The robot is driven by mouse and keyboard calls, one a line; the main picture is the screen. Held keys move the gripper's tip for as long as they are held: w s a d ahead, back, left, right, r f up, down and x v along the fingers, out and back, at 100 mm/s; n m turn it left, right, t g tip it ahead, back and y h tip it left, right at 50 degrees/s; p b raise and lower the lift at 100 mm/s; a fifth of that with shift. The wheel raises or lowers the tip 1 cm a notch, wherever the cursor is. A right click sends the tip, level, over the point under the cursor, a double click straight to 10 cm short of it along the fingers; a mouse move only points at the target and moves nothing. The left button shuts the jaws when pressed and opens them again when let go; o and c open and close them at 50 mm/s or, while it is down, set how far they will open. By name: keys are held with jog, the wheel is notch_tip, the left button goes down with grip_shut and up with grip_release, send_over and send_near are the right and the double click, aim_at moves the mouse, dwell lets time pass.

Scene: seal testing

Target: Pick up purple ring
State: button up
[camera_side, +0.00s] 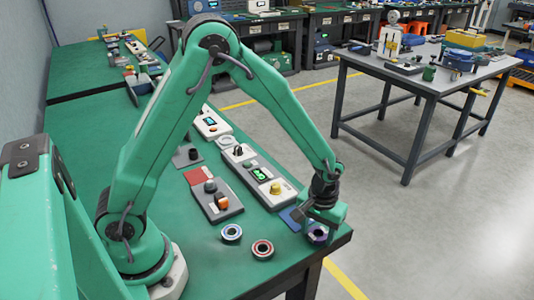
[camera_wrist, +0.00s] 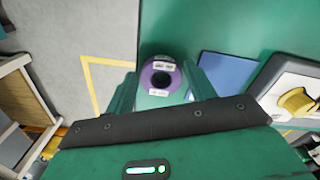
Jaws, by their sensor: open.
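The purple ring (camera_wrist: 147,80) lies on the green table in the wrist view, with a dark round hole and small white labels on it. My gripper (camera_wrist: 160,88) is open, with one finger on each side of the ring in that picture; I cannot tell whether either finger touches it. In the side view my gripper (camera_side: 318,228) is low over the right front corner of the table, and the purple ring (camera_side: 318,236) shows partly beneath it, mostly covered by the jaws.
A blue pad (camera_wrist: 228,75) is right of the purple ring. The table edge (camera_side: 340,240) is close by.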

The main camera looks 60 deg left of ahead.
jog(key=c, duration=0.9)
jog(key=shift+r, duration=0.15)
jog(key=shift+r, duration=0.9)
notch_tip(320, 180, up, 2)
jog(key=shift+d+r, duration=0.1)
jog(key=shift+r, duration=0.1)
jog(key=s+d+r, duration=0.4)
jog(key=s+d, duration=0.1)
jog(key=s+d+r, duration=0.2)
jog(key=s+d, duration=0.1)
jog(key=shift+s+r, duration=0.2)
jog(key=shift+r, duration=0.1)
jog(key=shift+a, duration=0.15)
